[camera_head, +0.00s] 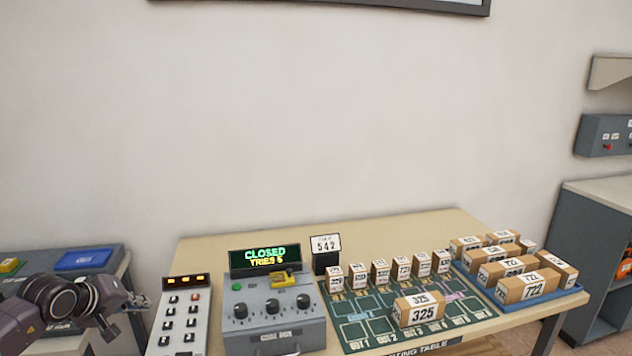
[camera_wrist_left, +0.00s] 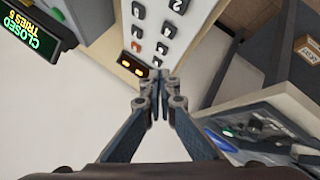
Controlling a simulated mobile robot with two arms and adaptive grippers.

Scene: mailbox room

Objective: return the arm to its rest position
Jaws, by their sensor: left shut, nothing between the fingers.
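My left gripper (camera_head: 136,301) comes in from the left in the head view, in front of the gap between the left counter and the wooden table. In the left wrist view its fingers (camera_wrist_left: 160,98) are shut with nothing between them. The white keypad panel (camera_head: 182,315) with its lit amber strip is just right of the gripper; it also shows beyond the fingertips in the left wrist view (camera_wrist_left: 150,40). The fingers look apart from it. My right gripper is in neither view.
A grey control box (camera_head: 272,330) with knobs stands on the table (camera_head: 210,250), its display (camera_head: 265,257) reading "CLOSED TRIES 5". A green mat (camera_head: 360,330) bears several numbered boxes. A blue tray (camera_head: 545,297) holds more boxes. A left counter carries a blue tray (camera_head: 85,260).

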